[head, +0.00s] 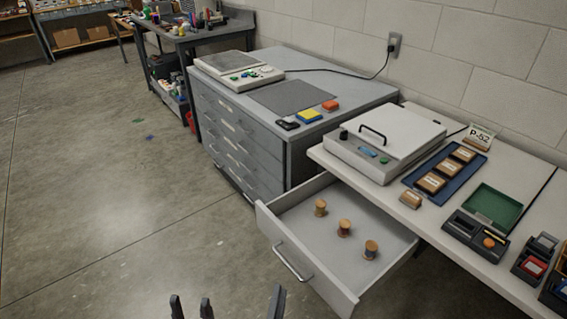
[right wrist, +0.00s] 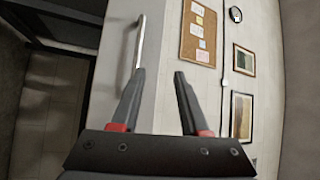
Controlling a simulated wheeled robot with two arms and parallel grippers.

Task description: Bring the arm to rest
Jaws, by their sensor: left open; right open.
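My left gripper (head: 191,302) shows at the bottom edge of the head view as two dark fingertips, apart, with nothing between them. Of my right gripper, a dark finger (head: 277,301) shows at the bottom edge, in front of the open drawer. In the right wrist view my right gripper (right wrist: 158,73) is open and empty, its two fingers well apart. Both grippers appear clear of the furniture in the head view. Most of both arms is out of view.
An open drawer (head: 302,212) with three wooden spools juts out below the white worktop (head: 385,195). A grey drawer cabinet (head: 240,145) stands behind it. The right wrist view shows a corkboard (right wrist: 198,35) and a metal handle (right wrist: 138,42).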

